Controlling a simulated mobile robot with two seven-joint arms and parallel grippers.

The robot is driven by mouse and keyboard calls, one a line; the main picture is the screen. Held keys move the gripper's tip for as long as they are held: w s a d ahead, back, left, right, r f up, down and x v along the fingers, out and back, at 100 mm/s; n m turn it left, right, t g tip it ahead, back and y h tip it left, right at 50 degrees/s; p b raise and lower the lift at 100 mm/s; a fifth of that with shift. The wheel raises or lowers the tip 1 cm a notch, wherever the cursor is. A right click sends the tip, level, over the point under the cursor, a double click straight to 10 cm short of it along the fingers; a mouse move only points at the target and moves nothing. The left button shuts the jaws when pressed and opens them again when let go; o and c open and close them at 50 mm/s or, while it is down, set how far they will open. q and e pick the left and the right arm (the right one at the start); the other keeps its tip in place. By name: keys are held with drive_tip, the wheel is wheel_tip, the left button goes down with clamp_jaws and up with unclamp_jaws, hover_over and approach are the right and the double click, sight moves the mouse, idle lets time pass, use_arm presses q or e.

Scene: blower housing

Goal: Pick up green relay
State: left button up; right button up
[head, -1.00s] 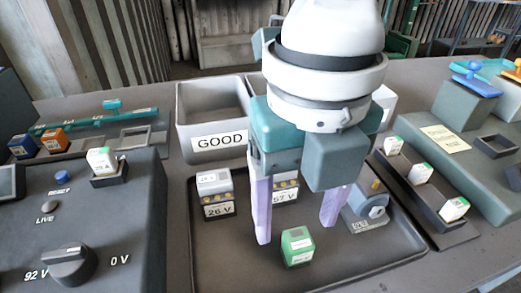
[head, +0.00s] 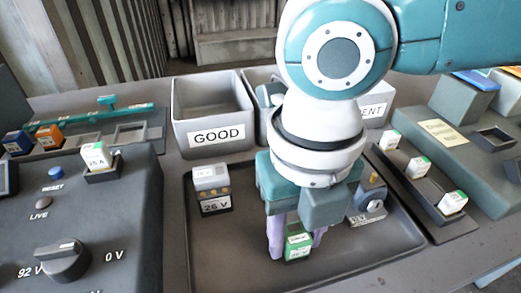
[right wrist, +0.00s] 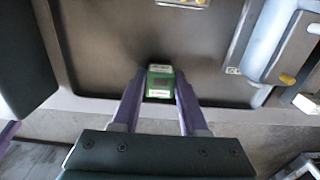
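The green relay (head: 298,247) stands on the floor of the dark tray (head: 235,262), a white label on it. It also shows in the right wrist view (right wrist: 160,82), between two purple fingers. My right gripper (head: 297,240) points down with one finger against each side of the relay, and no clear gap shows. The relay seems to rest on the tray still. In the right wrist view the fingertips of my right gripper (right wrist: 160,88) flank the relay closely. A purple sliver at that view's left edge looks like a finger of my left gripper (right wrist: 7,134); the rest is out of view.
In the tray, a grey "26 V" relay (head: 212,190) stands left and a grey-blue part (head: 368,198) lies right. The "GOOD" bin (head: 213,117) is behind. A control box (head: 75,215) stands left, a rack of white-green relays (head: 420,180) right. The tray's front left is bare.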

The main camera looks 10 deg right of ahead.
drive_tip(key=c, duration=0.6)
